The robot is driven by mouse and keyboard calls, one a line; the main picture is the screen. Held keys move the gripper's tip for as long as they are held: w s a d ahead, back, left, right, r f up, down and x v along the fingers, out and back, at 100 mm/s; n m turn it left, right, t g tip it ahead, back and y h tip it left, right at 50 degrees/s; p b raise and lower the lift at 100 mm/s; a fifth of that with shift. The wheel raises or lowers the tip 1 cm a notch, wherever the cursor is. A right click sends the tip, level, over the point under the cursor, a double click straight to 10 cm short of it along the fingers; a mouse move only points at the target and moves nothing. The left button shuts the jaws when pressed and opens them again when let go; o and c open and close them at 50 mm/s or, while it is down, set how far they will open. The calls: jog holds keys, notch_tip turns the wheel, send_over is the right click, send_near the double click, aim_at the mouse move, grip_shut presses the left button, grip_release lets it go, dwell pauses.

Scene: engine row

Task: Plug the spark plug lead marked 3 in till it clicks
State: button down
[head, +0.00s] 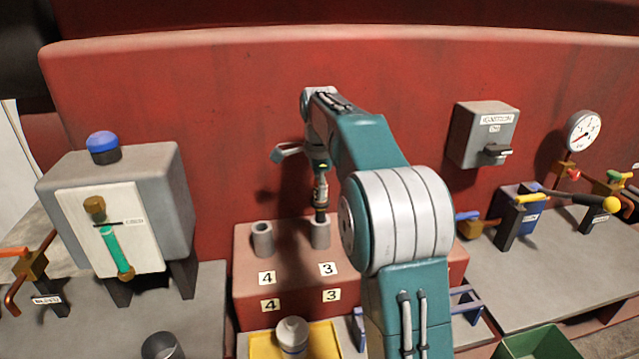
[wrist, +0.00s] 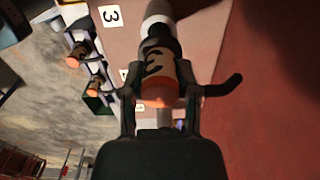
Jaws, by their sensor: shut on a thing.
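The spark plug lead marked 3 (wrist: 158,68) is an upright piece with an orange band bearing a dark 3 and a dark boot at its lower end. My gripper (wrist: 160,100) is shut on it, one finger on each side; in the head view my gripper (head: 320,172) is above the red block. The lead (head: 321,196) points down over the grey tube (head: 320,236) behind the label 3. In the wrist view the boot meets the pale tube end (wrist: 158,12); how deep it sits I cannot tell. My arm hides the block's right part.
Another grey tube (head: 262,240) stands open to the left, behind label 4 (head: 267,278). A grey gauge box (head: 120,215) stands left, an ignition switch box (head: 484,133) right on the red wall.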

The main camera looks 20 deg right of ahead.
aim_at(320, 204)
jog(key=shift+f, duration=1.55)
jog(key=shift+f, duration=0.75)
jog(key=shift+c, duration=1.3)
grip_release()
jog(key=shift+r, duration=0.15)
notch_tip(320, 204, up, 11)
jog(key=shift+w+f, duration=0.1)
jog(key=shift+r, duration=0.45)
